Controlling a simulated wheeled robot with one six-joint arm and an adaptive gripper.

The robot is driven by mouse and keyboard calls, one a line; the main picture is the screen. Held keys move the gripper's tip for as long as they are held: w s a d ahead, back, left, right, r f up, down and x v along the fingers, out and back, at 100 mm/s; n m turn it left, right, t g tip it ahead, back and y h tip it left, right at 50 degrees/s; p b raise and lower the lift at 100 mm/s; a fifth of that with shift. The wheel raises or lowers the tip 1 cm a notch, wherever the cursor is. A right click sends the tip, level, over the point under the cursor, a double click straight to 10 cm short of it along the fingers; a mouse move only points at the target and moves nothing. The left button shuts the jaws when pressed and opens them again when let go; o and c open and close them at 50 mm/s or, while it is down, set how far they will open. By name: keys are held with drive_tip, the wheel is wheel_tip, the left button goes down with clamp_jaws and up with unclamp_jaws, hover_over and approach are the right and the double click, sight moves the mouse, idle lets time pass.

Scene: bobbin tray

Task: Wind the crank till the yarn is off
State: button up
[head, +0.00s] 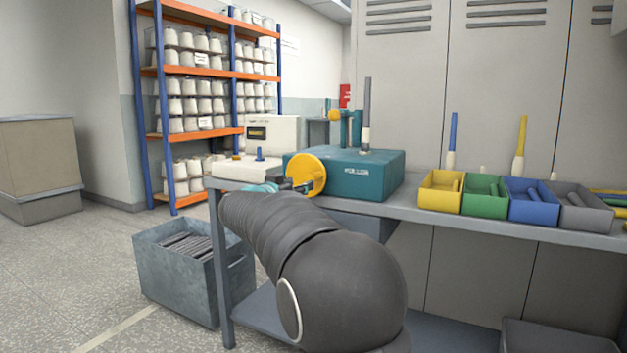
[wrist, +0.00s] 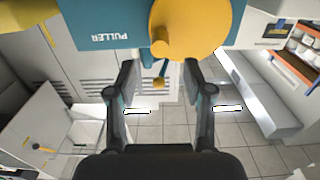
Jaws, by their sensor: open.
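The teal puller box (head: 358,178) stands on the grey bench, with a yellow crank wheel (head: 305,174) on its left side. A grey tube (head: 367,98) stands upright on the box with a pale band, perhaps yarn, low on it. In the wrist view the yellow wheel (wrist: 205,22) is just beyond my gripper (wrist: 159,76). Its handle knob (wrist: 160,47) is in front of the space between the fingers. My fingers are apart, with nothing held between them. In the head view my arm hides most of the gripper.
Yellow (head: 438,201), green (head: 483,206), blue (head: 532,213) and grey (head: 582,220) bins stand on the bench at right. A white machine (head: 272,133) stands left of the puller. A metal crate (head: 180,285) is on the floor. A yarn rack (head: 157,100) stands behind.

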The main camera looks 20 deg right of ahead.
sight(313, 178)
drive_tip(key=x, duration=0.8)
drive_tip(key=shift+w+d, duration=0.3)
clamp_jaws()
